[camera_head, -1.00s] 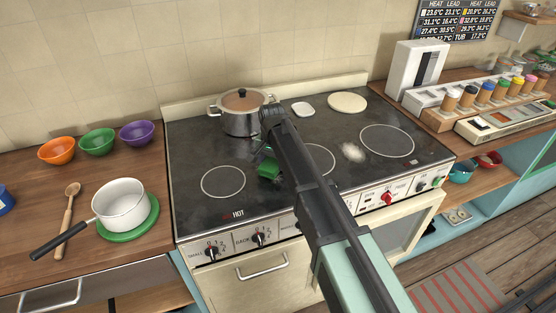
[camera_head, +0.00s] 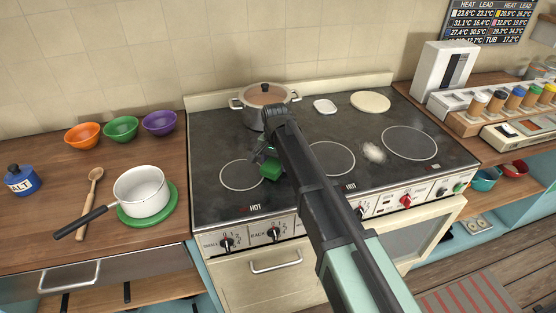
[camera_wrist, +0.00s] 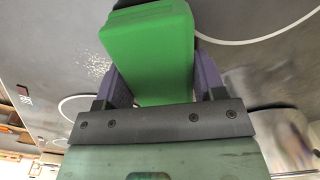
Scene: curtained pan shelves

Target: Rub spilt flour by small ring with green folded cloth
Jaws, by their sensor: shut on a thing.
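The green folded cloth (camera_head: 270,171) is gripped in my gripper (camera_head: 267,160), over the hob beside the left front ring (camera_head: 242,175). In the wrist view the green cloth (camera_wrist: 150,50) sits between the two fingers, which are shut on it. I cannot tell whether the cloth touches the hob. A white patch of spilt flour (camera_head: 374,152) lies between the middle ring (camera_head: 330,158) and the right ring (camera_head: 409,142), right of my gripper. The wrist view shows pale speckles (camera_wrist: 92,65) left of the cloth. My arm hides part of the hob.
A lidded pot (camera_head: 265,103) stands close behind my gripper. A white saucepan (camera_head: 142,191) stands on the left counter. The right of the hob is largely clear.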

